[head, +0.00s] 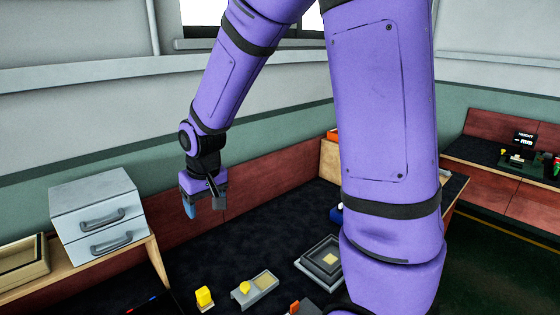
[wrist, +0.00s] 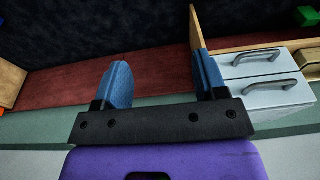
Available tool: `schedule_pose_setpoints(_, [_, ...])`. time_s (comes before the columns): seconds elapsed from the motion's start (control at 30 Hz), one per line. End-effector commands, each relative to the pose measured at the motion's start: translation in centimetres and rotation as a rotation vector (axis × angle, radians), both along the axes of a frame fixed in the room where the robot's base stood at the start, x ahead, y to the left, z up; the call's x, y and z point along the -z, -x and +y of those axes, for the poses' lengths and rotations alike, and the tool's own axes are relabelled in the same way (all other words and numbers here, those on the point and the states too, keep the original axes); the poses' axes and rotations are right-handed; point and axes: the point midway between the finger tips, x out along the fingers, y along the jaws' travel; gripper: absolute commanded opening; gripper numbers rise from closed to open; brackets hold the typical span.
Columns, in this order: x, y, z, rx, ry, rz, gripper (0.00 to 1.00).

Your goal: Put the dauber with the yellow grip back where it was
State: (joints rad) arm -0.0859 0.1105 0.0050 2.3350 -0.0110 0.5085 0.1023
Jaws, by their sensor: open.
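My gripper (head: 204,207) hangs in the air near the back wall, to the right of the drawer cabinet. In the wrist view its two blue fingers (wrist: 162,78) stand wide apart with nothing between them. A small yellow-topped piece (head: 244,287), which may be the dauber's grip, is at the left end of a grey holder (head: 256,294) with a pale yellow pad. A larger yellow piece (head: 204,297) stands left of it on the dark surface. I cannot tell for certain which is the dauber. Both are well below and in front of my gripper.
The grey two-drawer cabinet (head: 99,213) stands on a wooden ledge at left beside a wooden tray (head: 24,262). A dark square stepped tray (head: 322,262) lies right of the holder. A small orange piece (head: 296,307) is at the bottom edge. My arm hides part of the right side.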

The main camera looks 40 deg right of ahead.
Motion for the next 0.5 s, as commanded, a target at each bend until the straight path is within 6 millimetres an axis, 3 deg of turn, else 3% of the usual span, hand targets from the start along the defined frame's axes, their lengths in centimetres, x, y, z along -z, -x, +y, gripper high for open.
schedule_pose_setpoints(0.03, [-1.8, 0.9, -0.3, 0.001, -0.001, -0.022, 0.65])
schedule_pose_setpoints(0.2, [-6.6, 4.4, -1.2, 0.001, -0.001, -0.074, 0.65])
schedule_pose_setpoints(0.5, [-13.1, 11.7, -2.5, 0.002, 0.001, -0.163, 0.65])
